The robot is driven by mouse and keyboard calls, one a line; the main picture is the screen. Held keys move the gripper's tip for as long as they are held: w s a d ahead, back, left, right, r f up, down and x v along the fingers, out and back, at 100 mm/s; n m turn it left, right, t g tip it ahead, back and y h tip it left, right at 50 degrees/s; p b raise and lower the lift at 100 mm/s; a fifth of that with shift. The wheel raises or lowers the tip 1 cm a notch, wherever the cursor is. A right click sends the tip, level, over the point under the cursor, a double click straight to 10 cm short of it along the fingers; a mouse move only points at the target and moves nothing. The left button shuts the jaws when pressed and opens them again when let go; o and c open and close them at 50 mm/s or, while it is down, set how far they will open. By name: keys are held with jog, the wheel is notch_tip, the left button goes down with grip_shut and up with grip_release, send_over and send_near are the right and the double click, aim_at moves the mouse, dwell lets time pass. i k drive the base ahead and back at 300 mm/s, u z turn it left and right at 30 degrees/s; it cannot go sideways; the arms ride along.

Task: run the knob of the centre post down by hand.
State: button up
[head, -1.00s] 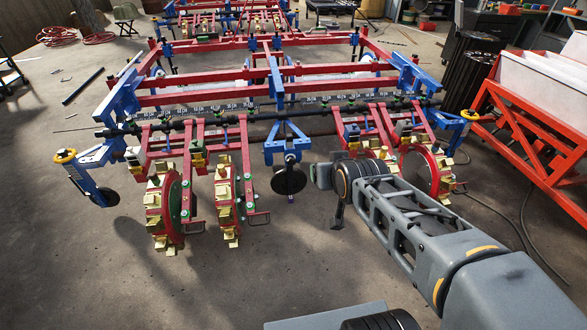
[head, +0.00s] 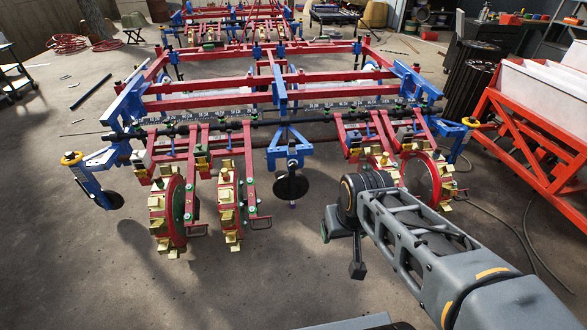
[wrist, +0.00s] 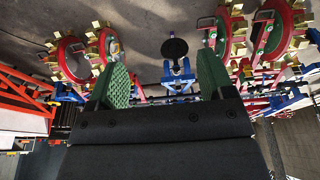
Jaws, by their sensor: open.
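The centre post (head: 286,150) is a blue upright at the middle of the red and blue planter (head: 225,99), with a dark disc (head: 291,187) low on it. In the wrist view the blue post (wrist: 180,77) and its disc (wrist: 174,48) appear inverted, between and beyond the fingers. I cannot clearly make out the post's knob. My gripper (head: 341,249) is in front of the planter, right of the disc and apart from the post. Its green-padded fingers, seen in the wrist view (wrist: 163,82), are spread with nothing between them.
Red wheels with yellow blocks stand left (head: 167,212) and right (head: 420,178) of the post. Yellow-ringed blue posts (head: 72,158) stand at the planter's ends. An orange frame with white hoppers (head: 535,135) is at right. The floor in front is clear.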

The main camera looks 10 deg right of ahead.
aim_at(294, 166)
jog(key=i, duration=0.95)
jog(key=u, duration=0.4)
